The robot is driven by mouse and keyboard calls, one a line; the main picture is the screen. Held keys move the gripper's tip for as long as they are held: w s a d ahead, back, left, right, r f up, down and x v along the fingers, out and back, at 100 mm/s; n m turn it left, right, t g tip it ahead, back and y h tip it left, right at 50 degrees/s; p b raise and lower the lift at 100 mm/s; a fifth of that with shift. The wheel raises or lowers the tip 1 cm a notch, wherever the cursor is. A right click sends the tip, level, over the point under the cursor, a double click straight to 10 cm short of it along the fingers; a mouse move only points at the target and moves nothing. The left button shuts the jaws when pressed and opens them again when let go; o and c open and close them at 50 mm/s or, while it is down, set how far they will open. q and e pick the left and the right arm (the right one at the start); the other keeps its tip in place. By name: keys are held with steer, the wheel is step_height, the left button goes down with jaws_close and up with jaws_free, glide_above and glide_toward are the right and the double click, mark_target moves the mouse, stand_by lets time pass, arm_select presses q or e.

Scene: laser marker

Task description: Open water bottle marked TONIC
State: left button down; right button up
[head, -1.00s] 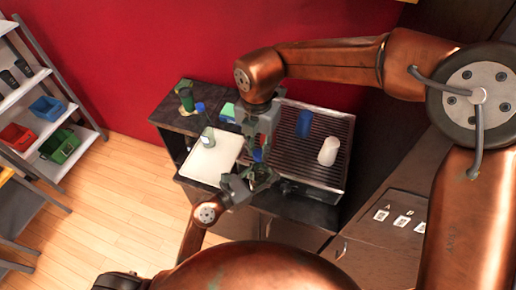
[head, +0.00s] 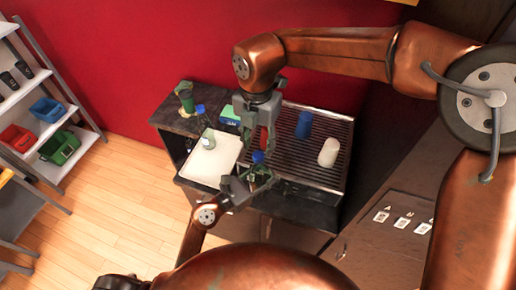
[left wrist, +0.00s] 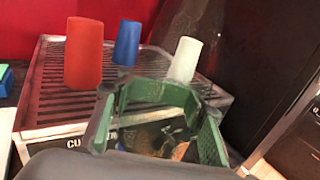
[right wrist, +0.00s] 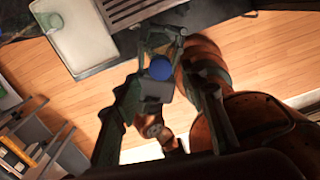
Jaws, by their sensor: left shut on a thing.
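My left gripper (head: 250,182) is shut on a bottle with a blue cap (head: 258,157), held upright in front of the counter. The cap also shows in the right wrist view (right wrist: 160,68). The bottle's body is mostly hidden by the fingers, and no TONIC lettering is readable. My right gripper (head: 258,146) is open above and beyond the cap in the head view. In the right wrist view its two fingers (right wrist: 160,115) stand wide apart, with the cap seen between them and nothing gripped.
The white tray (head: 212,165) lies left of a grated metal top (head: 310,172). On the grate stand a red cup (left wrist: 84,52), a blue cup (head: 304,124) and a white cup (head: 329,151). A green cup (head: 187,101) and a blue-green box (head: 229,116) stand behind.

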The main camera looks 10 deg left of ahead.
mark_target(258, 155)
steer(key=shift+r, duration=0.6)
steer(key=shift+c, duration=0.2)
step_height(258, 155, up, 3)
steer(key=m, duration=0.2)
steer(key=shift+m, duration=0.4)
steer(key=shift+s, duration=0.1)
step_height(258, 155, down, 8)
steer(key=shift+r, duration=0.2)
steer(key=shift+c, duration=0.6)
jaws_close()
steer(key=shift+o, duration=0.9)
jaws_free()
